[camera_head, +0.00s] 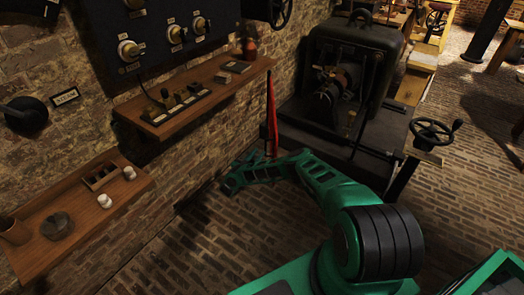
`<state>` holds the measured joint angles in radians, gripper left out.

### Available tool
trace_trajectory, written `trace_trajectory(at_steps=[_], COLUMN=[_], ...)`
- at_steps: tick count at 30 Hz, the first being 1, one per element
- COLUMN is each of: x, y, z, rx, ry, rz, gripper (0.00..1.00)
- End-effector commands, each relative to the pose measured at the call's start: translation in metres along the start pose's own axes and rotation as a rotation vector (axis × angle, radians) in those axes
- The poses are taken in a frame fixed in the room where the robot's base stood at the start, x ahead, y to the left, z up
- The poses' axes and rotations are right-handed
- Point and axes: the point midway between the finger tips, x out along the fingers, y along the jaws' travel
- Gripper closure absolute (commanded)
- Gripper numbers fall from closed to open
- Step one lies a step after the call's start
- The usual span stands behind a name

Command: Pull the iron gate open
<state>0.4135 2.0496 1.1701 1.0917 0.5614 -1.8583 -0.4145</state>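No iron gate can be made out in the head camera view. My green arm reaches from the lower right toward the brick wall. Its far end, with my gripper (229,184), is low beside the wall, below the long wooden shelf. The fingers are too dark and small to tell whether they are open or shut, and I cannot see anything held. A tall, narrow red piece (271,112) stands upright just behind the arm, by the wall; its lower end meets the arm in the picture.
A long shelf (160,131) with switches and a lower shelf (85,240) with small jars jut from the left wall. A dark machine (352,75) on a black base stands behind my arm. A handwheel (432,130) stands at right. Brick floor (165,255) is clear at lower left.

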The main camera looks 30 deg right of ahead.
Motion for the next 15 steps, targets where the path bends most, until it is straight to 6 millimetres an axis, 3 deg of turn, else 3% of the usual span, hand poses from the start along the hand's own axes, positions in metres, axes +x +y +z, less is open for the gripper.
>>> trace_trajectory(at_steps=[6,15], x=[-0.019,-0.029], y=[-0.002,-0.001], z=[-0.001,-0.001], rx=[0.002,0.0], ry=[0.004,0.001], rz=[-0.002,0.0], gripper=[0.72,0.72])
